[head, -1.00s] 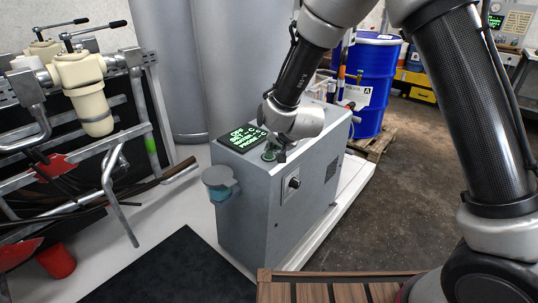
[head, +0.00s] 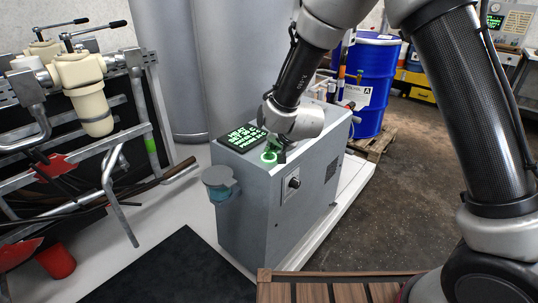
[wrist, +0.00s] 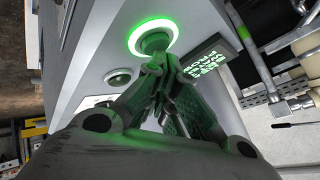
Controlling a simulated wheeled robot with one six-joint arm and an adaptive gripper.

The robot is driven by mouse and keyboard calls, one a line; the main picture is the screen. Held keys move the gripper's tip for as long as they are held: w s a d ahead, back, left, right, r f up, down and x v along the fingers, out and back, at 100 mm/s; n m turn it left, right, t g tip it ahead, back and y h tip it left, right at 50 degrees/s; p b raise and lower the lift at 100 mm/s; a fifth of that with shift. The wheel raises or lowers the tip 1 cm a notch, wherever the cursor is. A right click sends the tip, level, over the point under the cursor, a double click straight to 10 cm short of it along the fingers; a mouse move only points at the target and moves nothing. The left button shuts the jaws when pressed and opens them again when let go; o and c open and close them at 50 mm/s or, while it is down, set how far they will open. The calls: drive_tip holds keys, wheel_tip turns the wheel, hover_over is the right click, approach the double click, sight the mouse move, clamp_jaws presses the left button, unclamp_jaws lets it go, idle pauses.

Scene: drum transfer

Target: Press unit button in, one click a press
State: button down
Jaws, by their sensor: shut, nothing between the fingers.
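The unit (head: 250,205) is a grey cabinet in the middle of the head view. Its round button (head: 269,157) sits on the top, with a bright green ring lit around it; it also shows in the wrist view (wrist: 152,37).
A black knob (head: 293,183) is on the unit's front panel. A blue drum (head: 374,80) stands on a pallet behind right. A pipe rack with cream filter housings (head: 88,95) stands at left. A slatted wooden surface (head: 335,292) is in front.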

sight(270, 168)
drive_tip(key=shift+r, duration=0.2)
drive_tip(key=shift+r, duration=2.9)
drive_tip(key=s+f+g, duration=0.1)
drive_tip(key=s, duration=0.1)
drive_tip(key=s+f+n+g, duration=0.1)
drive_tip(key=s, duration=0.1)
drive_tip(key=s+f+n+g, duration=0.1)
drive_tip(key=s, duration=0.1)
drive_tip(key=shift+s+a+f+g, duration=0.1)
drive_tip(key=shift+a+f+g, duration=0.05)
drive_tip(key=shift+f+g, duration=0.15)
drive_tip(key=s+d+r+h, duration=0.1)
drive_tip(key=s+d+r, duration=0.5)
drive_tip(key=d, duration=0.6)
drive_tip(key=s+d+r+n+h, duration=0.1)
drive_tip(key=s+d+r, duration=0.6)
drive_tip(key=s+d, duration=0.4)
drive_tip(key=s+d+r+h, duration=0.2)
drive_tip(key=s+d+r, duration=0.4)
drive_tip(key=d, duration=0.9)
drive_tip(key=s, duration=0.3)
drive_tip(key=shift+r+n, duration=0.3)
drive_tip(key=shift+r, duration=0.05)
